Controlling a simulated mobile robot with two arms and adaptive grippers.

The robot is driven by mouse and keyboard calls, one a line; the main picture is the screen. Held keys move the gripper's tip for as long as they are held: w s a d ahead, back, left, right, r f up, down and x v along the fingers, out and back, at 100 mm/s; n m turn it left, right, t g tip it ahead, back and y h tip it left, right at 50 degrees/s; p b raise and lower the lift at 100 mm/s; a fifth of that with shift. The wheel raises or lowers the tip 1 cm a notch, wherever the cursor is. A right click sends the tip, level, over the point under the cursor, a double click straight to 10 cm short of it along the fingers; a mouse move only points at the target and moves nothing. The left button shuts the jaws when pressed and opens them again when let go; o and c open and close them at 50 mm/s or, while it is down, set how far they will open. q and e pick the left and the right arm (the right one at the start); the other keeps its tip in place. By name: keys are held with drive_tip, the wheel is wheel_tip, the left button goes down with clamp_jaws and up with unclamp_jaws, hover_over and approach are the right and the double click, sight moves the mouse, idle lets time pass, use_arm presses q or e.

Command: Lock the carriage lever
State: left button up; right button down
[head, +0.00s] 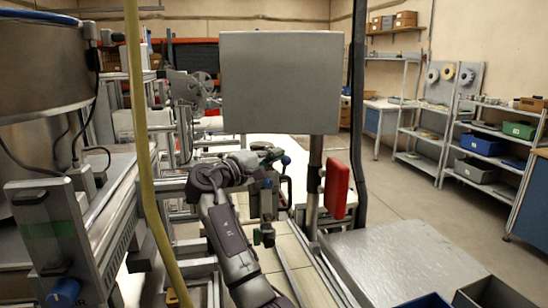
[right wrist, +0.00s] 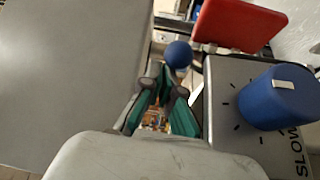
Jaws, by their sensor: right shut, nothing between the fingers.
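A blue ball knob (right wrist: 178,54), which looks like the end of the carriage lever, shows just beyond my right fingertips in the right wrist view. In the head view a blue knob (head: 286,160) sits just right of my right gripper (head: 274,155). My right gripper, also in the right wrist view (right wrist: 166,90), is shut with nothing between its green-padded fingers. I cannot tell whether the fingertips touch the knob. The lever's shaft is mostly hidden. My left gripper is not in view.
A large blue dial (right wrist: 276,98) marked SLOW is right of my fingers. A red box (head: 337,190) hangs on the post beneath a grey panel (head: 280,82). A yellow hose (head: 138,120) runs down at left. Shelves (head: 480,140) stand at far right, beyond open floor.

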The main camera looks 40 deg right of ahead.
wheel_tip(320, 180, up, 10)
idle(0.3)
drive_tip(key=shift+f, duration=0.15)
idle(0.3)
